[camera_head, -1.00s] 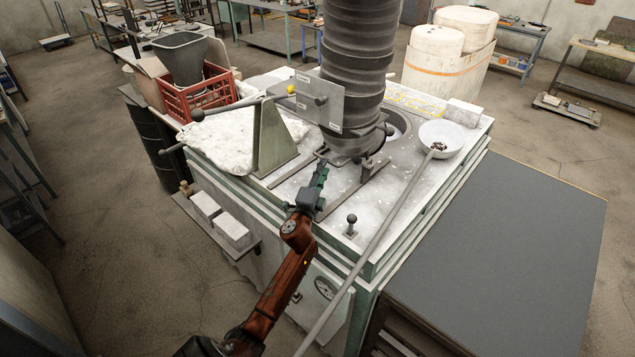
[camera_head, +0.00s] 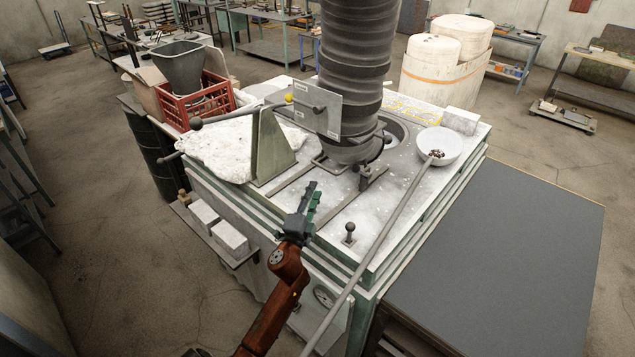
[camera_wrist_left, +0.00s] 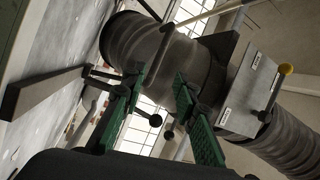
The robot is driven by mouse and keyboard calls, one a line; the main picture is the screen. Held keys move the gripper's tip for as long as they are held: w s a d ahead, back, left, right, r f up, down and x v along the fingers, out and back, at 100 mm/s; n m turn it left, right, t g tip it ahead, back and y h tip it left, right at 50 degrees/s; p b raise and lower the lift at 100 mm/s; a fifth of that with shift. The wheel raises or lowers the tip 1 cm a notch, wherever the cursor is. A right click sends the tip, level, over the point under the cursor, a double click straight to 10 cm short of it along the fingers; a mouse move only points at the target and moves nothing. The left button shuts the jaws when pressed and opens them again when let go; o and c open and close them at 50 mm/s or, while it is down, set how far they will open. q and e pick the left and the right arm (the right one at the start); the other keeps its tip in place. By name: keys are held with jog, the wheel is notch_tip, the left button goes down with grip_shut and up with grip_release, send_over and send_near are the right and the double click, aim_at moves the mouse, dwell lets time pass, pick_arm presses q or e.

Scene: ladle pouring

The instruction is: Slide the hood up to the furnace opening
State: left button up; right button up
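The hood (camera_head: 350,150) is a dark collar under a thick ribbed black duct. It stands upright over two flat rails on the furnace top (camera_head: 385,208). The round furnace opening (camera_head: 397,132) shows as a rim to the right of and behind the hood; the rest is hidden by it. My left gripper (camera_head: 311,193) is in front of the hood, over the rails, apart from it. In the left wrist view its green fingers (camera_wrist_left: 157,88) are spread with nothing held, and the hood (camera_wrist_left: 135,42) is ahead of them. My right gripper is in no view.
A plate with a yellow knob (camera_head: 318,103) stands left of the duct. A long rod (camera_head: 385,245) slants from the white bowl (camera_head: 440,143) to the bottom edge. A small lever (camera_head: 350,232) stands near the front. A red crate (camera_head: 195,98) is at the back left.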

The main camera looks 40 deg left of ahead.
aim_at(322, 167)
pick_arm(q)
jog(key=w+a+n, duration=0.1)
jog(key=w+n, duration=0.2)
jog(key=n, duration=0.8)
jog(key=w+a+r+n+b, duration=0.1)
jog(key=w+n, duration=0.3)
jog(key=n, duration=0.7)
jog(key=w+a+n+b, duration=0.1)
jog(key=w+a+n, duration=0.2)
jog(key=n, duration=0.9)
jog(key=shift+w+r, duration=0.4)
jog(key=shift+w, duration=0.15)
jog(key=shift+d, duration=0.1)
jog(key=shift+c, duration=0.5)
